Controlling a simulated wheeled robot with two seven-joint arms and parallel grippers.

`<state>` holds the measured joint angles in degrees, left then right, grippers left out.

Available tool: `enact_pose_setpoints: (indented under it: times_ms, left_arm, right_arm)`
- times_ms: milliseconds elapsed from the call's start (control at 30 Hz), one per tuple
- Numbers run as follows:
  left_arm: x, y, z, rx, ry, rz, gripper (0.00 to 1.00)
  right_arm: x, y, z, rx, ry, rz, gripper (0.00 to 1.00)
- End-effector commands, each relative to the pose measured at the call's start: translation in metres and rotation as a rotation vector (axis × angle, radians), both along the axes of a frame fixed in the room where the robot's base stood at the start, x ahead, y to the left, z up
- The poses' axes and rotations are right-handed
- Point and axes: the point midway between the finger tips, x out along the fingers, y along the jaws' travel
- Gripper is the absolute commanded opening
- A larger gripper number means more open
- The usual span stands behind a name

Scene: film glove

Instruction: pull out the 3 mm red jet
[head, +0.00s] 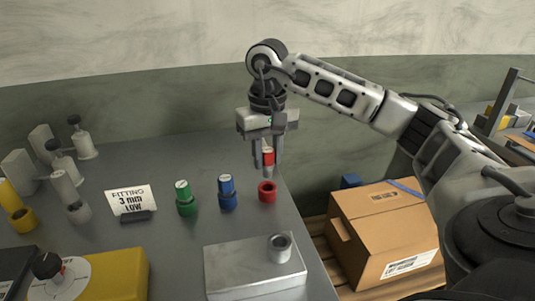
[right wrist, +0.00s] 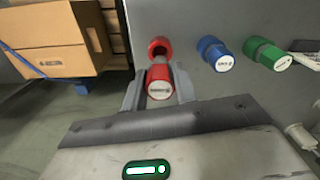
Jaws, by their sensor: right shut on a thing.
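My right gripper (head: 264,160) is shut on the red jet (head: 268,155), a red piece with a pale top. It holds the jet upright above the red socket (head: 267,192), whose dark hole shows, with a gap between them in the head view. In the right wrist view the red jet (right wrist: 159,84) sits between the fingers, with the red socket (right wrist: 160,46) just beyond it. The marking on the jet's top is too small to read. My left gripper is not in view.
Blue (head: 227,192) and green (head: 185,198) jets stand left of the red socket, by a card (head: 131,198) reading "FITTING 3 mm LOW". A grey block (head: 252,272) with a metal ring lies in front. A cardboard box (head: 385,235) stands beyond the table's right edge.

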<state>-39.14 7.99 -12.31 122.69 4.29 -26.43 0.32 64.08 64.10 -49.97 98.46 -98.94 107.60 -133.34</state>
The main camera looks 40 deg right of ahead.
Motion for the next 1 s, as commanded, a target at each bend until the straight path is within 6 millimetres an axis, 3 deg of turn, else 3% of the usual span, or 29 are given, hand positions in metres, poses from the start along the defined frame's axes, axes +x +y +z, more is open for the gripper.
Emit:
enact_pose_setpoints:
  times_ms: [333, 700, 1000]
  left_arm:
    - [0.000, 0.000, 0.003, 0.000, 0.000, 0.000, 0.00]
    - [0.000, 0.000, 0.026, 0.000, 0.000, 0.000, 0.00]
    - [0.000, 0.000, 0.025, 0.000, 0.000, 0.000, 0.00]
  right_arm:
    - [0.000, 0.000, 0.004, 0.001, -0.001, 0.000, 0.05]
    - [0.000, 0.000, 0.031, 0.000, 0.000, 0.000, 0.05]
    - [0.000, 0.000, 0.030, 0.000, 0.000, 0.000, 0.05]
